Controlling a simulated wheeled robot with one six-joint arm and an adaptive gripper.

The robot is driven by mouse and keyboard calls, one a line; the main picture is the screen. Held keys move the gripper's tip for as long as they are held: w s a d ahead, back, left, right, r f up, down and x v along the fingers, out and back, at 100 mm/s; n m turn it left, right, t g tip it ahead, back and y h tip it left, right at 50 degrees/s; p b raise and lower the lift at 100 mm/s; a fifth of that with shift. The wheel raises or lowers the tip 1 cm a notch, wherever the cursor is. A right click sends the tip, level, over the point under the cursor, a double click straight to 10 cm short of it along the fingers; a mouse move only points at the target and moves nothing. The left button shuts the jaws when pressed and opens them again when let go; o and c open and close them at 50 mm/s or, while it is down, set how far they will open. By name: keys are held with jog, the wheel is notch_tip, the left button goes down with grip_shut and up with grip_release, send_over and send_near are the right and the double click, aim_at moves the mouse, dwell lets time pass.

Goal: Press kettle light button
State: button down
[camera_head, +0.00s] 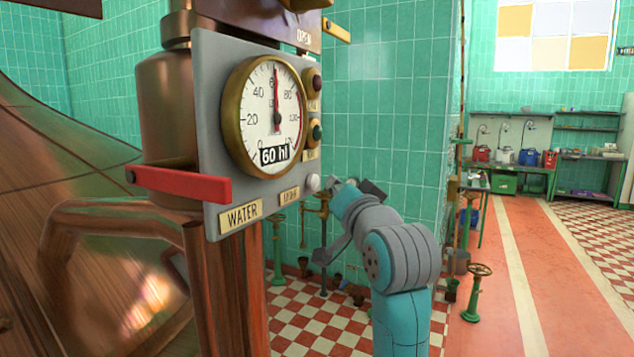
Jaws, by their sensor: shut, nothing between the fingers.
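The grey control panel (215,140) is mounted on the copper kettle's column. A small pale round button (313,182) sits at its lower right edge, beside a small plate that seems to read "LIGHT" (290,195). My gripper (331,184) is shut and empty, just right of the pale button. Its tip is very close to the button; I cannot tell whether they touch. The fingers are small and partly hidden by my own wrist.
A round gauge (268,115) reading "60 hl" fills the panel's middle, with red (317,83) and green (317,131) buttons to its right. A red lever (180,184) juts out at left above a "WATER" plate (240,217). Pipes and valves stand behind my arm. Open floor lies right.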

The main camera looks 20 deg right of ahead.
jog(key=s+d, duration=0.3)
dwell(0.4)
